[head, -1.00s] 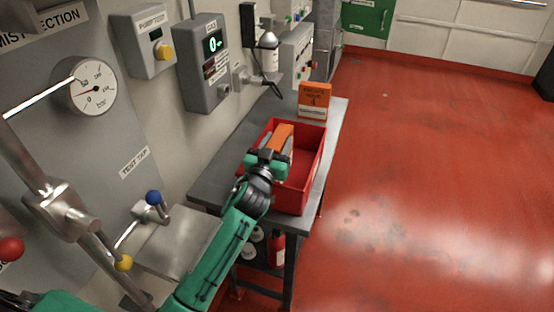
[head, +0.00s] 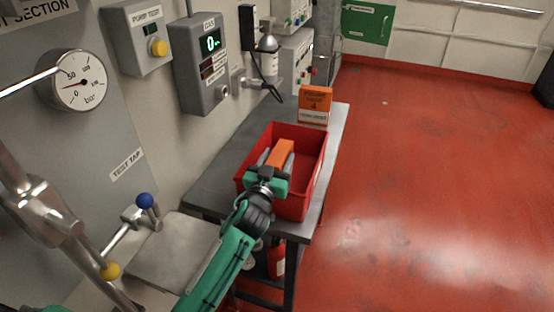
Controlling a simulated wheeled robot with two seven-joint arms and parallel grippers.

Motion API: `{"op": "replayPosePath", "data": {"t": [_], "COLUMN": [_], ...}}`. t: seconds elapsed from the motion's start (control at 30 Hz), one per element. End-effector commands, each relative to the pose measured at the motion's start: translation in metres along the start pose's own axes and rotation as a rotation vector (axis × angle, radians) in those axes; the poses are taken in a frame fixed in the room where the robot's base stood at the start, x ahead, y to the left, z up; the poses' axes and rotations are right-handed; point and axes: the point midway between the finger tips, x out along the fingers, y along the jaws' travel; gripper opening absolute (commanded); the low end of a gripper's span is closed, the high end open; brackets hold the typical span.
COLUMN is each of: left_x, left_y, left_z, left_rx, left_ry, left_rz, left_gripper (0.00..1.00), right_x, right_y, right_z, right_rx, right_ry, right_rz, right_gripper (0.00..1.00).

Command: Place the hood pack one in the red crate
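The red crate (head: 316,170) stands on the grey table against the wall, its open top facing up. My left gripper (head: 277,160) reaches over its near left part. Its fingers lie on both sides of an orange block, the hood pack (head: 281,151), and it is shut on it. The pack appears within the crate's outline, low between its walls; whether it touches the floor of the crate is hidden by the gripper. My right gripper is not in view.
An orange and white labelled box (head: 315,104) stands on the table (head: 226,172) behind the crate. Wall-mounted grey control boxes (head: 201,62), a bottle (head: 268,56) and a pressure gauge (head: 79,80) line the left. The red floor (head: 430,180) to the right is clear.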

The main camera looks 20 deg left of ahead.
Motion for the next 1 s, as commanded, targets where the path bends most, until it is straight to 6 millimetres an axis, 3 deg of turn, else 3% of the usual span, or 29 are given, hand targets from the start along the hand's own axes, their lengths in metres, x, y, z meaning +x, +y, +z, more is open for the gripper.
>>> {"op": "replayPosePath", "data": {"t": [0.07, 0.43, 0.57, 0.87, 1.0], "left_x": [0.000, 0.001, -0.017, -0.075, -0.098], "left_y": [0.000, 0.000, 0.000, 0.000, 0.000], "left_z": [0.000, -0.005, 0.000, 0.000, -0.001], "left_rx": [0.000, 0.001, -0.002, -0.002, -0.002], "left_ry": [-0.001, 0.000, -0.001, -0.002, -0.001], "left_rz": [0.000, 0.001, 0.001, 0.000, 0.000], "left_gripper": [0.67, 0.67, 0.67, 0.67, 0.67], "right_x": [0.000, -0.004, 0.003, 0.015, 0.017], "right_y": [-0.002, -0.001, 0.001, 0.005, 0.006], "right_z": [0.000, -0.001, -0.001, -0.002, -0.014], "right_rx": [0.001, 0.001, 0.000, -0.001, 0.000], "right_ry": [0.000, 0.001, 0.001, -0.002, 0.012], "right_rz": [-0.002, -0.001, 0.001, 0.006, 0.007], "right_gripper": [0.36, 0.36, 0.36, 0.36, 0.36]}}
